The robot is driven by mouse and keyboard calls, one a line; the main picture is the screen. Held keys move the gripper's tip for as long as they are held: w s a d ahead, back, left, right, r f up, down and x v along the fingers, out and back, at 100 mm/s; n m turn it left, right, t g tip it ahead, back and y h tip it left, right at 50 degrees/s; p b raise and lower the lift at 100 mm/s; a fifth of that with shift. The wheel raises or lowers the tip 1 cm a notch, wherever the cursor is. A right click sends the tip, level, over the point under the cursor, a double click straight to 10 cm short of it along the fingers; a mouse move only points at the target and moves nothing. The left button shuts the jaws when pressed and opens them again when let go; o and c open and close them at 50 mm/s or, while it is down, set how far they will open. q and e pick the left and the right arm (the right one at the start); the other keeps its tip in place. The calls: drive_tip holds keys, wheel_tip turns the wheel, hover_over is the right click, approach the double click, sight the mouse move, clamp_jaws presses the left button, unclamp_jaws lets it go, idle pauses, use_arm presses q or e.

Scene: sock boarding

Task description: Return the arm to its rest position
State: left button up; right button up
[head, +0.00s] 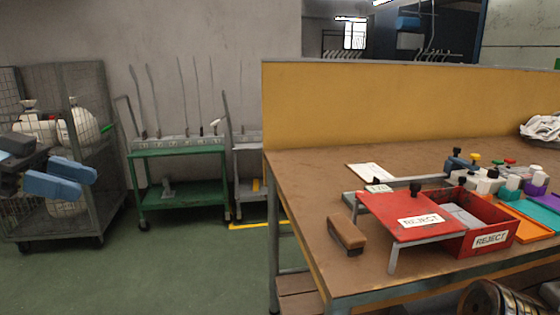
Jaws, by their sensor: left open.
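My left gripper (84,182) is at the left edge of the head view, with two blue fingers pointing right. The fingers are apart and nothing shows between them. It is raised in front of the wire cage cart (98,190) and well to the left of the workbench (310,190), apart from it. My right gripper does not show.
A green trolley (180,152) with upright thin rods stands by the wall. On the bench are a red REJECT box (480,246) with a red lid panel (400,205), a brown brush (346,235) and colored trays. Green floor lies open between cart and bench.

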use_arm(q)
drive_tip(key=w+d+f+n+y, duration=0.1)
drive_tip(key=w+f+n, duration=0.3)
drive_tip(key=w+f, duration=0.45)
drive_tip(key=w+d+f+n+y, duration=0.1)
drive_tip(key=w+f+n, duration=0.35)
drive_tip(key=f, duration=0.65)
drive_tip(key=w+d+f+n+g+y, duration=0.1)
drive_tip(key=d+f+n+y, duration=0.15)
drive_tip(key=f, duration=0.75)
drive_tip(key=w+d+f+n+y, duration=0.1)
drive_tip(key=d+f+n, duration=0.15)
drive_tip(key=f, duration=0.75)
drive_tip(key=s+d+f+n+g+y, duration=0.1)
drive_tip(key=s+d+f, duration=0.25)
drive_tip(key=f, duration=0.55)
drive_tip(key=s+d+f+n+g+y, duration=0.1)
drive_tip(key=s+d+f+y, duration=0.2)
drive_tip(key=f, duration=0.7)
drive_tip(key=s+d+f, duration=0.4)
drive_tip(key=s+d, duration=0.1)
drive_tip(key=s, duration=0.3)
drive_tip(key=s+d+f+n, duration=0.1)
drive_tip(key=s+d+f, duration=0.3)
drive_tip(key=s, duration=0.4)
drive_tip(key=shift+s+d+f+h+p, duration=0.15)
drive_tip(key=shift+d+f+h+p, duration=0.05)
drive_tip(key=shift+d+h+p, duration=0.2)
